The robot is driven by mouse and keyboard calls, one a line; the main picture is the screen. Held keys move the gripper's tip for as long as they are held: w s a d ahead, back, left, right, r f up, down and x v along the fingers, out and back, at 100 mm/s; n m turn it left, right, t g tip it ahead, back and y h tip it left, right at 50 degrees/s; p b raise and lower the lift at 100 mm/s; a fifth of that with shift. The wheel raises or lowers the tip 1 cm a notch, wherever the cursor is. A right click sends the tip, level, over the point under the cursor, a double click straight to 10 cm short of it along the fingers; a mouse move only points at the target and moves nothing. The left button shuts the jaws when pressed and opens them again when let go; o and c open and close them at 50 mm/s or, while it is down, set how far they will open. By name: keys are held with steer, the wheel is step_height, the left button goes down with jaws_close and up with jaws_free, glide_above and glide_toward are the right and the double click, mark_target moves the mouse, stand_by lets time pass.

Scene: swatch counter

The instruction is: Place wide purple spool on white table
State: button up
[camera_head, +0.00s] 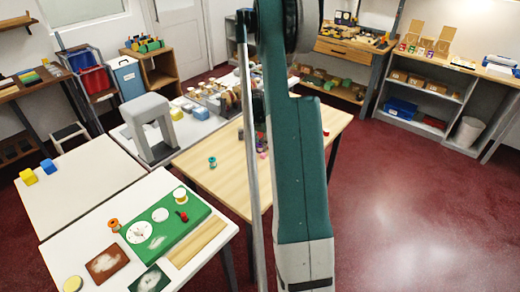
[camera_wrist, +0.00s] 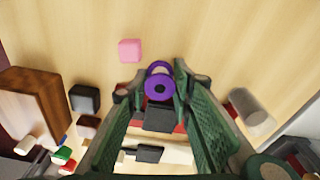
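The purple spool (camera_wrist: 151,85) shows in the wrist view, end-on with a dark hole, above the light wood surface (camera_wrist: 220,35). It lies between the fingertips of my gripper (camera_wrist: 157,82). The fingers are apart, with a narrow gap seeming to show beside the spool; contact is not clear.
In the head view, a teal spool (camera_head: 212,162) stands on the wooden table (camera_head: 205,178). The pale table's middle is clear.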

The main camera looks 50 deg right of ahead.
mark_target(260, 145)
steer(key=shift+r, duration=0.1)
steer(key=shift+c, duration=0.2)
steer(key=shift+r+p, duration=0.6)
steer(key=shift+r, duration=4.3)
steer(key=shift+a, duration=0.1)
steer(key=w+a+n, duration=0.4)
steer(key=w+a, duration=0.1)
steer(key=a, duration=0.9)
steer(key=w+a+f+n, duration=0.1)
steer(key=w+a+n, duration=0.2)
steer(key=a, duration=1.2)
steer(key=w+a+f+n+t+y, duration=0.1)
steer(key=w+a+n, duration=0.3)
steer(key=w+a, duration=0.5)
steer(key=shift+w+a+n, duration=0.2)
steer(key=shift+a+n, duration=0.1)
steer(key=shift+a, duration=2.5)
steer(key=a+n, duration=0.1)
steer(key=a, duration=0.4)
steer(key=a+n, duration=0.1)
steer(key=a, duration=0.5)
steer(key=a+n, duration=0.2)
steer(key=a, duration=0.3)
steer(key=shift+s+a+f, duration=0.1)
steer(key=shift+a+f, duration=0.05)
steer(key=shift+f, duration=0.25)
